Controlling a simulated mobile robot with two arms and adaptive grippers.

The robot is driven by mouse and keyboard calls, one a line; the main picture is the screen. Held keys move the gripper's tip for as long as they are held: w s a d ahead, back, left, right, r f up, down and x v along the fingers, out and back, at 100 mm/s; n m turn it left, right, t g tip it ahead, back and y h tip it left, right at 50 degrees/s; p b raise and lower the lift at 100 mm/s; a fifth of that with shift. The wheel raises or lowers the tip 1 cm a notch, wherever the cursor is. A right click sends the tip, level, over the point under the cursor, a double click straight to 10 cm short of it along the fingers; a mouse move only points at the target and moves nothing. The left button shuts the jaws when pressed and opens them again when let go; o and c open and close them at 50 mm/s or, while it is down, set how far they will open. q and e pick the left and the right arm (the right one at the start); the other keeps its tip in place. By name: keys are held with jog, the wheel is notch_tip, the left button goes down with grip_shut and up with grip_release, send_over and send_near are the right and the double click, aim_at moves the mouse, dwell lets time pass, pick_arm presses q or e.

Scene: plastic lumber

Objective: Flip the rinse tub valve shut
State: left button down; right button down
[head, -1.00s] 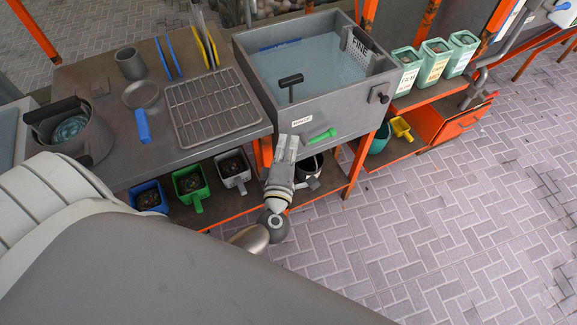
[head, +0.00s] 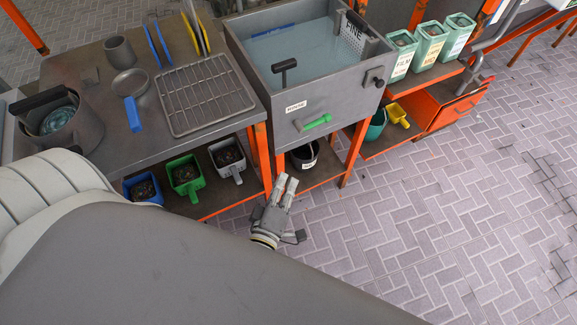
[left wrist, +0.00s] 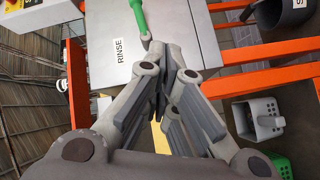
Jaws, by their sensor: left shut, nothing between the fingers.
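The grey rinse tub (head: 345,104) holds water and has a RINSE label (head: 296,106) on its front. Its green valve handle (head: 317,122) lies nearly level across the front face, below the label and pointing right. The handle (left wrist: 138,18) and the label (left wrist: 121,58) also show at the top of the left wrist view. My left gripper (head: 288,184) is shut and empty, below and in front of the tub, apart from the valve. In the left wrist view its closed fingers (left wrist: 160,85) point toward the tub front. My right gripper is not in view.
A bench with a wire rack (head: 205,95) and a pot (head: 85,125) stands left of the tub. Bins, including a green one (head: 186,175), and a dark bucket (head: 304,156) sit on the lower shelf. Orange legs (head: 353,150) frame it. Paved floor at right is clear.

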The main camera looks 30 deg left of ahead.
pick_arm(q)
jog(key=s+d+f+m+g+h, duration=0.1)
jog(key=f+m, duration=0.3)
jog(key=f, duration=0.4)
jog(key=s+d+f+m+g+h, duration=0.1)
jog(key=s+f+m+g+h, duration=0.1)
jog(key=f, duration=0.6)
jog(key=shift+s+d+f+m+g+h, duration=0.25)
jog(key=shift+s+d+m+g+h, duration=0.25)
jog(key=shift+m, duration=0.8)
jog(key=shift+w+a, duration=0.1)
